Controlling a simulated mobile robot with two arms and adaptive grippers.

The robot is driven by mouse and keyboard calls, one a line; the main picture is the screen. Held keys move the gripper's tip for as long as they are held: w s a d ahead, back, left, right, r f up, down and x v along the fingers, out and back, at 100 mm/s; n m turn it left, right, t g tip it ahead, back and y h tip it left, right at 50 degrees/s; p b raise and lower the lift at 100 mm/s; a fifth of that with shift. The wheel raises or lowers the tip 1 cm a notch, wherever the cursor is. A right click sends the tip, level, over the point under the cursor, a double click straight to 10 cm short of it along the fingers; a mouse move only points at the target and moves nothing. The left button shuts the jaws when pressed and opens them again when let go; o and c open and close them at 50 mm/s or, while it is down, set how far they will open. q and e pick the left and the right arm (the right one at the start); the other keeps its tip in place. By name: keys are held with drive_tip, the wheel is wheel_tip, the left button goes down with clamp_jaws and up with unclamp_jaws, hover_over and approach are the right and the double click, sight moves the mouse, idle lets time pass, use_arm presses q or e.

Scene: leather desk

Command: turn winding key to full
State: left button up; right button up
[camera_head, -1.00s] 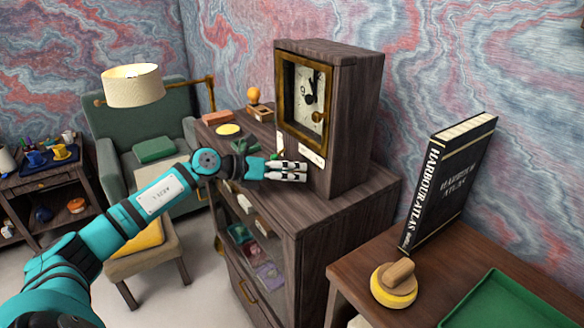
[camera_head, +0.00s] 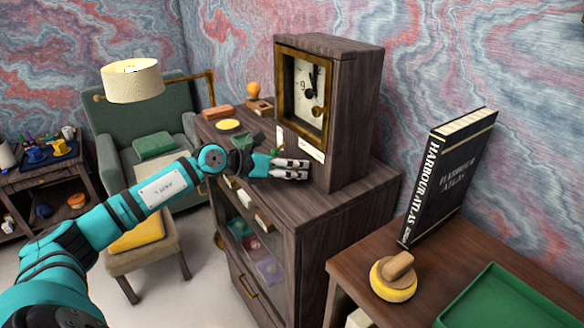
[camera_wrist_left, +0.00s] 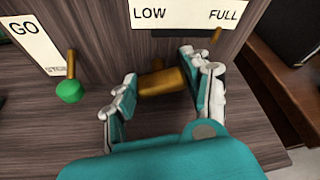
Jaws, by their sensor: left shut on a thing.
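The clock (camera_head: 352,110) is a tall dark wooden case with a brass-framed dial, standing on a wooden cabinet. Its brass winding key (camera_wrist_left: 162,82) sticks out low on the front and shows in the left wrist view. The key lies between the fingers of my left gripper (camera_wrist_left: 160,88), which is shut on it. In the head view the left gripper (camera_head: 291,169) is at the clock's lower front and hides the key. A LOW–FULL label (camera_wrist_left: 188,14) is above the key, with a small brown pointer (camera_wrist_left: 216,35) near the FULL end. My right gripper is not in view.
A green-knobbed lever (camera_wrist_left: 69,88) hangs by a GO label (camera_wrist_left: 34,44), left of the gripper. The cabinet top (camera_head: 355,195) is bare at its front right.

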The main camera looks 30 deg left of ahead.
use_arm(q)
drive_tip(key=o, duration=0.9)
drive_tip(key=shift+v, duration=2.75)
drive_tip(key=v, duration=0.6)
drive_tip(key=shift+s+a+r, duration=0.15)
drive_tip(key=shift+s+r, duration=0.05)
drive_tip(key=shift+s, duration=0.05)
